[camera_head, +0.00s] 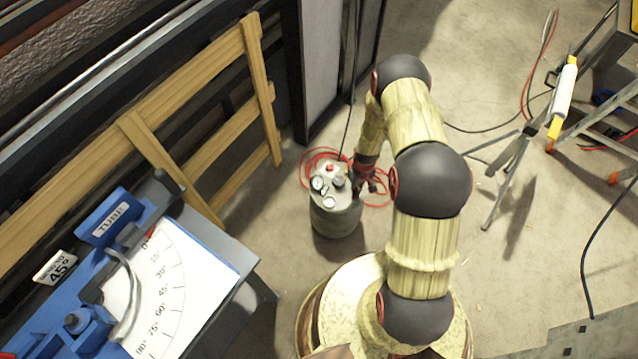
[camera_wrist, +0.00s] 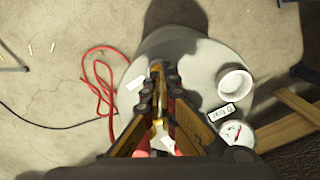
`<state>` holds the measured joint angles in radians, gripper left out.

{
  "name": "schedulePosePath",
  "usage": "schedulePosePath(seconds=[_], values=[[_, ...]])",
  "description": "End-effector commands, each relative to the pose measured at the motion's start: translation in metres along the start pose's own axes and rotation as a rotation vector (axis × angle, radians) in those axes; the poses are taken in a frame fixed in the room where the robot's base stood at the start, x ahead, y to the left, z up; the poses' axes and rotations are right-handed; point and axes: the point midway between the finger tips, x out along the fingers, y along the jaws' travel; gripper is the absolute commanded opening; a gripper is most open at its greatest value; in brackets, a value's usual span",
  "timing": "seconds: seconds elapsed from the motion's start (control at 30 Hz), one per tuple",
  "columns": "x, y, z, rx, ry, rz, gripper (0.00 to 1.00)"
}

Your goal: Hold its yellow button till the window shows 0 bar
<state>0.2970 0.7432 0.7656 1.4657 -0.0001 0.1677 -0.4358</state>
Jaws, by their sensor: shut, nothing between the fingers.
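A grey cylindrical tank (camera_head: 337,218) stands on the floor with dials and fittings on its lid. My gripper (camera_head: 370,186) points down at the right side of the lid. In the wrist view the fingers (camera_wrist: 158,78) are shut, with nothing held, over the pale lid (camera_wrist: 205,62). A yellow patch shows between the fingers; I cannot tell whether it is the button or whether they touch it. A small dark-framed window (camera_wrist: 222,114) lies to their right; its reading is too small to be sure of. A round dial (camera_wrist: 237,133) with a red needle sits beside it.
A white round fitting (camera_wrist: 235,84) rises from the lid right of my fingers. A red hose (camera_head: 318,156) lies coiled around the tank. A wooden frame (camera_head: 190,125) and blue bending machine (camera_head: 110,218) stand left. Open floor lies right, before a stand (camera_head: 510,165).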

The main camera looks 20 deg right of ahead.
Motion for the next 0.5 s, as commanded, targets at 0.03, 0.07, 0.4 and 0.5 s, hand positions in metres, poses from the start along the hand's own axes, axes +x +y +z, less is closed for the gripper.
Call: schedulePosePath(seconds=[0.03, 0.07, 0.4, 0.5], values=[[-0.007, 0.000, 0.000, 0.000, 0.001, 0.000, 0.00], [-0.009, 0.000, 0.000, 0.000, 0.001, 0.000, 0.00], [-0.033, 0.000, -0.001, 0.000, 0.001, 0.000, 0.00], [-0.041, 0.000, -0.001, 0.000, 0.001, 0.001, 0.00]])
